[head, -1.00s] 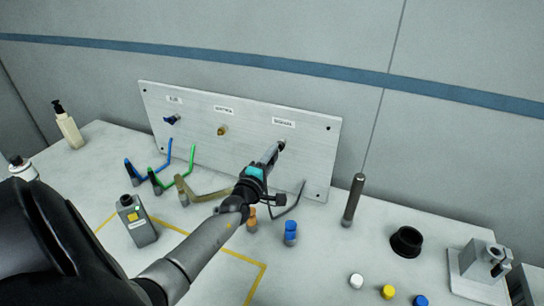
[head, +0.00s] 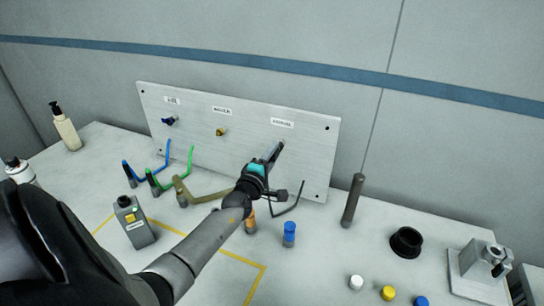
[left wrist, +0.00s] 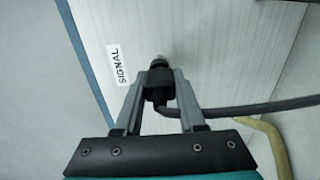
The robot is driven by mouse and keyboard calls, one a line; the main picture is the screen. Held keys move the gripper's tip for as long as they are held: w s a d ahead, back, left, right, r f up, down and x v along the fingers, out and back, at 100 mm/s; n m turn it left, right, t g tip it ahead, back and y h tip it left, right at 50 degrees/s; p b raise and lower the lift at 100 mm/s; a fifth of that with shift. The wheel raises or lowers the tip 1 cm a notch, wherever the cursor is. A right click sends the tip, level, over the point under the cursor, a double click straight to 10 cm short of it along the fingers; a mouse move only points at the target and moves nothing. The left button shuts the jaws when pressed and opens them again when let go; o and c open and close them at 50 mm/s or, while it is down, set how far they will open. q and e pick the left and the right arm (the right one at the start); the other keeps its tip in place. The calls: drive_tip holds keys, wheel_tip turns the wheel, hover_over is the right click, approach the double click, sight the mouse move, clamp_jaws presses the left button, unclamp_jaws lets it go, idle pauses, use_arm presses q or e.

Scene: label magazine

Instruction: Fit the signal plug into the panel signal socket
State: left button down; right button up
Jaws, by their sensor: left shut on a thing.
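The signal plug (left wrist: 159,84) is dark and sits between the fingertips of my left gripper (left wrist: 160,93) in the left wrist view. In the head view my left gripper (head: 273,155) is shut on it in front of the panel (head: 240,150), below the "SIGNAL" label (head: 282,123). The panel signal socket (left wrist: 158,63) shows as a small dark round part just beyond the plug's front. I cannot tell whether plug and socket touch or how deep the plug is. A dark cable (left wrist: 250,107) runs from the plug to the right. My right gripper is not in view.
Blue (head: 152,168), green (head: 191,160) and tan (head: 210,196) cables stand left of my arm. A blue-topped cylinder (head: 289,233) stands near the gripper, and a dark upright rod (head: 352,200) stands to the right. A grey box (head: 135,222) is at left.

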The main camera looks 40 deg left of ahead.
use_arm(q)
drive_tip(key=shift+w+a+r, duration=0.1)
drive_tip(key=shift+w+a, duration=0.05)
drive_tip(key=shift+w, duration=0.2)
drive_tip(key=shift+c, duration=2.1)
unclamp_jaws()
drive_tip(key=shift+w, duration=0.1)
drive_tip(key=shift+s+d, duration=0.2)
drive_tip(key=shift+s, duration=0.35)
drive_tip(key=p+v, duration=0.2)
drive_tip(key=v, duration=1.2)
